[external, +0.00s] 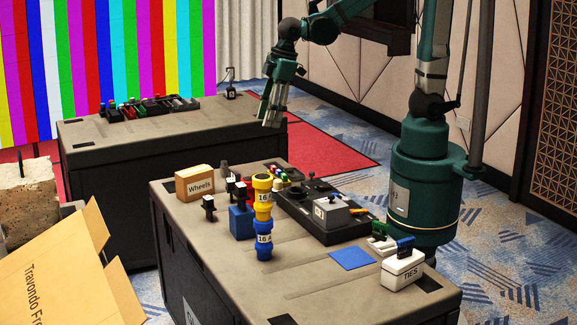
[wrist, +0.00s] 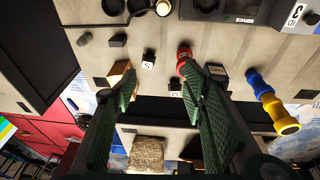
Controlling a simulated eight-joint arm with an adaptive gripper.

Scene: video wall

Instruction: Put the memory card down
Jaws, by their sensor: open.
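My gripper (external: 271,121) hangs in the air in the external view, above the gap between the two tables. In the wrist view its two green fingers are spread well apart, and the gripper (wrist: 157,78) is open with nothing held between the fingers. I cannot pick out a memory card for certain in either view. A flat blue square (external: 352,257) lies on the near table, and from its look I cannot tell what it is. My gripper is well apart from it.
The near table (external: 330,295) bears a "Wheels" box (external: 195,184), upright blue-and-yellow connectors (external: 263,215), a black console (external: 300,207) and a "TIES" box (external: 402,270). The far table (external: 95,137) holds a black rack (external: 150,107). A cardboard box (external: 60,270) stands front left.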

